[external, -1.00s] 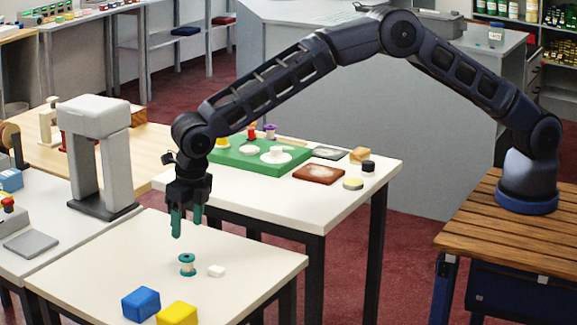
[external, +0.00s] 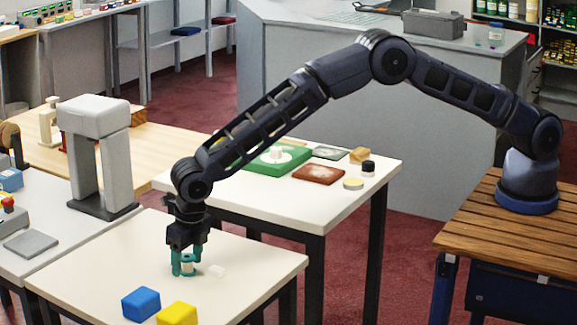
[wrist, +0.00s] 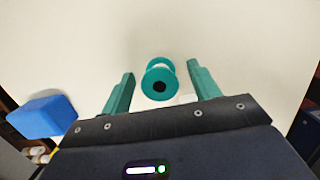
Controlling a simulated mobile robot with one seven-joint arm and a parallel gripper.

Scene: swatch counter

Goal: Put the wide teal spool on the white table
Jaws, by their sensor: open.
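The teal spool (external: 187,265) stands upright on the white table (external: 240,262) in the external view. In the wrist view the spool (wrist: 159,81) shows its teal flanges, pale middle and dark centre hole. My gripper (external: 187,263) is low over the table with its teal fingers on either side of the spool. In the wrist view my gripper (wrist: 160,85) is open, with gaps between the spool and both fingers. The fingers partly hide the spool in the external view.
A small white block (external: 217,271) lies just right of the spool. A blue block (external: 141,303) and a yellow block (external: 177,314) sit at the table's front. A grey press-like stand (external: 98,155) rises behind left. The table's right part is clear.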

